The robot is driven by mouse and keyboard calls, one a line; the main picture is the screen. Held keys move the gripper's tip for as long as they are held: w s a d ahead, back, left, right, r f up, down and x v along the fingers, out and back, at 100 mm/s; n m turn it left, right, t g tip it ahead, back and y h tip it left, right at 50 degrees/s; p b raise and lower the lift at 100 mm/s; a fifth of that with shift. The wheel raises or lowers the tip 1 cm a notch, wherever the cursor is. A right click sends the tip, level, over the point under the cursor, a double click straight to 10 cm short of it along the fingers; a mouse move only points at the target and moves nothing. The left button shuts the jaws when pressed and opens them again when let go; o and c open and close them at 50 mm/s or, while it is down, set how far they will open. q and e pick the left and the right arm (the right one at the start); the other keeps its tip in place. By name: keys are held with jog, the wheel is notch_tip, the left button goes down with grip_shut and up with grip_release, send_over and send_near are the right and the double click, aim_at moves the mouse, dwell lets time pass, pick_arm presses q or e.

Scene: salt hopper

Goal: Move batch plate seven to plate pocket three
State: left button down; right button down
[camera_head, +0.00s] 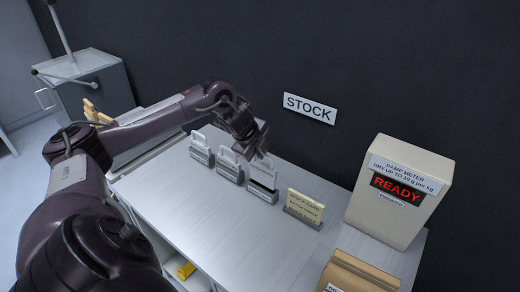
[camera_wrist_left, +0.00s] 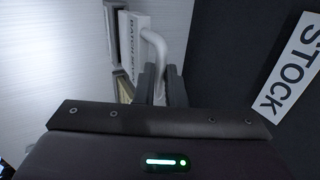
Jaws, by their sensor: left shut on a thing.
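My left gripper (camera_head: 262,154) is over the rightmost of three white plates on the grey table, shut on that plate's handle. In the head view this plate (camera_head: 264,174) stands upright in or just above a grey holder (camera_head: 262,194); I cannot tell which. Two more plates stand in holders, in the middle (camera_head: 230,165) and on the left (camera_head: 201,150). No numbered plate pocket can be made out.
A cream lettered card (camera_head: 305,207) stands in a holder to the right. A damp meter (camera_head: 400,190) reading "READY" and a tan box (camera_head: 357,274) are farther right. A "STOCK" sign (camera_head: 310,108) hangs on the dark wall. The tabletop in front of the holders is clear.

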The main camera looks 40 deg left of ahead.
dwell(0.4)
pick_arm(q)
jog(key=shift+f+b, duration=1.95)
jog(key=shift+f, duration=0.85)
jog(key=c, duration=0.9)
grip_release()
jog(key=shift+c, duration=0.2)
jog(key=p, duration=0.4)
send_near(261, 166)
jog(key=x, duration=0.3)
jog(key=shift+w+a+f, duration=0.1)
jog(key=shift+f, duration=0.05)
